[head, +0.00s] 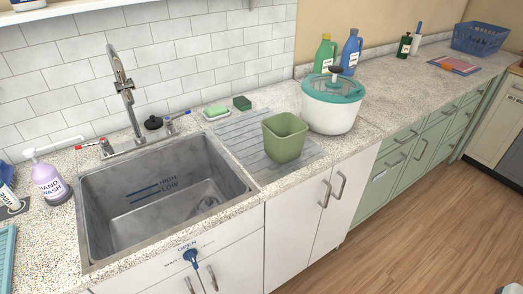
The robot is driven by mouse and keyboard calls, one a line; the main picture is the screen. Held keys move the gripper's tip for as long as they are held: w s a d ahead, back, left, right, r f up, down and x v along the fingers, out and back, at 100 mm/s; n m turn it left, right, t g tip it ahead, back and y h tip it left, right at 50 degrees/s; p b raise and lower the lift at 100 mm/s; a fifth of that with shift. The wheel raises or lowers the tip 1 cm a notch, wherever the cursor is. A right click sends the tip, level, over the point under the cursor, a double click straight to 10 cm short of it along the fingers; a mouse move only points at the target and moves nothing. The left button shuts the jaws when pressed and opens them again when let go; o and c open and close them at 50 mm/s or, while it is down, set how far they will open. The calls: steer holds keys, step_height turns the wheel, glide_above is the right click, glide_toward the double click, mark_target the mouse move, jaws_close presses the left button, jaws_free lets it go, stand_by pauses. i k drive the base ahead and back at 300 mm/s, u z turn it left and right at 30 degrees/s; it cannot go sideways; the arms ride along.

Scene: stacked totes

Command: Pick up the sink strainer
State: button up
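A small round black piece with a knob on top (153,122), which looks like a sink strainer or stopper, sits on the counter behind the sink, just right of the faucet (125,90). The grey sink basin (120,220) looks empty. A round metal drain fitting (208,203) shows in its floor toward the right; I cannot tell whether a loose strainer sits in it. My gripper is not in view.
Red- and blue-marked tap handles flank the faucet. A soap bottle (48,180) stands left of the sink. To the right are green soap (215,110), a dark sponge (242,103), a green bin (284,138) on a drying mat and a salad spinner (332,112). The floor (430,225) is clear.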

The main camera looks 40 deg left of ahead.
mark_target(208, 204)
steer(key=u, duration=0.85)
steer(key=k, duration=0.1)
steer(key=u, duration=1.7)
steer(key=i, duration=1)
steer(key=u, duration=0.05)
